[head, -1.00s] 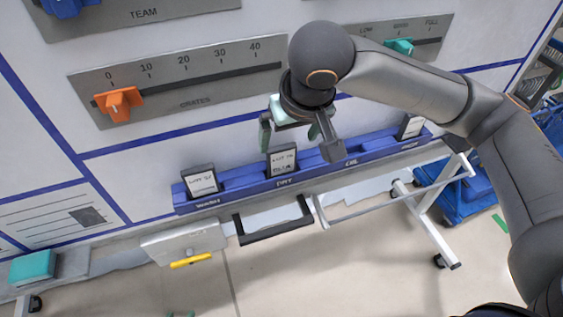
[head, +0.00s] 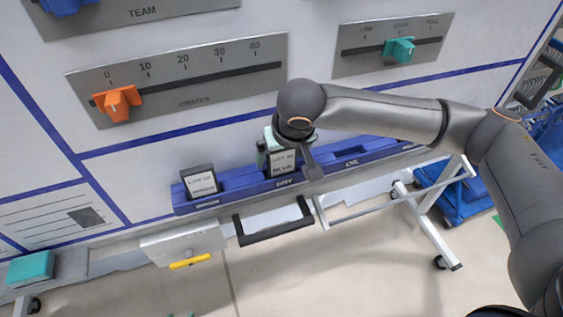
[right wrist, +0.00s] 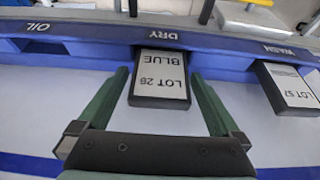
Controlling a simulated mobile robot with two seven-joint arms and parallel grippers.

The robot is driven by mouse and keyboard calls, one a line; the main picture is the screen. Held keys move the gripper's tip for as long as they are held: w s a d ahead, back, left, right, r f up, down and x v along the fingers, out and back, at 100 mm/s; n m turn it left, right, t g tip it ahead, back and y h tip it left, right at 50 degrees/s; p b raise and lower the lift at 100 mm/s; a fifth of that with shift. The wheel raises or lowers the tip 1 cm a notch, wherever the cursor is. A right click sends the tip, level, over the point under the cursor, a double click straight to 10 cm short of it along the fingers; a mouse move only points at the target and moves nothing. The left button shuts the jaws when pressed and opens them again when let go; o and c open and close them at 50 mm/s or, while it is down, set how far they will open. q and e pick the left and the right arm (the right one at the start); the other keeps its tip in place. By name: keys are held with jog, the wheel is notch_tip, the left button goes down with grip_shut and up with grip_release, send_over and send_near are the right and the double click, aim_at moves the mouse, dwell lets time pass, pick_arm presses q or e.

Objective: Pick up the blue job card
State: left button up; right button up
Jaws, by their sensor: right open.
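The blue job card (head: 283,163), a dark-framed plate with a white face, stands in the DRY section of the blue rail. In the right wrist view its face reads "LOT 28 BLUE" (right wrist: 160,78). My right gripper (head: 288,157) is open, with its fingers on either side of this card. In the right wrist view the green fingers (right wrist: 161,84) flank the card, with a visible gap at each side. The wrist partly covers the card's top in the head view. My left gripper does not show clearly.
Another card (head: 200,183) stands in the WASH section; it reads "LOT 57" in the right wrist view (right wrist: 295,85). The blue rail (head: 235,187) runs along the board. Slider panels with an orange knob (head: 118,102) and a teal knob (head: 399,49) are above. A black handle (head: 274,222) hangs below.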

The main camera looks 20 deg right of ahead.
jog(key=shift+c, duration=0.2)
jog(key=c, duration=1.2)
jog(key=shift+r, duration=0.1)
